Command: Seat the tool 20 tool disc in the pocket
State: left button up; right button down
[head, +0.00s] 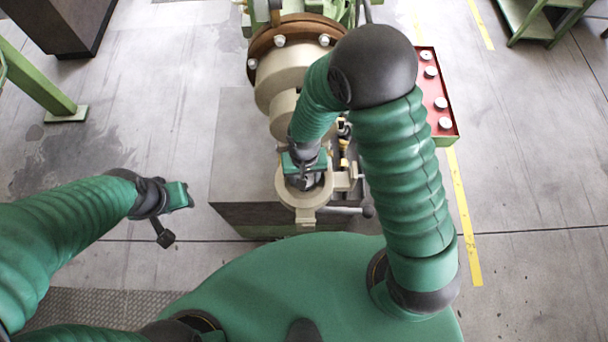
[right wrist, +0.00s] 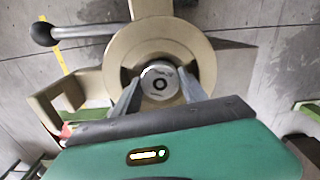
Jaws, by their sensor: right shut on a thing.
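The tool disc (right wrist: 160,82) is a small grey round piece with a dark ring at its centre. In the right wrist view it sits between the fingertips of my right gripper (right wrist: 160,88), which is shut on it. Behind it is the cream round extruder head (right wrist: 205,55), whose ring surrounds the disc in that view. The pocket itself is hidden by the disc, and I cannot tell whether they touch. In the head view my right gripper (head: 306,181) points down at the cream head (head: 303,200) and hides the disc. My left gripper (head: 178,198) is away at the left; its fingers are unclear.
The extruder barrel (head: 282,75) with its bolted brown flange runs back from the head. A red panel with white knobs (head: 440,103) stands at its right. A lever with a dark ball knob (right wrist: 42,33) sticks out beside the head.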

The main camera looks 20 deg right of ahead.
jog(key=shift+f+b, duration=0.9)
jog(key=shift+f, duration=0.3)
jog(key=shift+r, duration=0.1)
jog(key=c, duration=0.6)
grip_release()
jog(key=shift+s, duration=0.1)
jog(key=shift+o, duration=0.2)
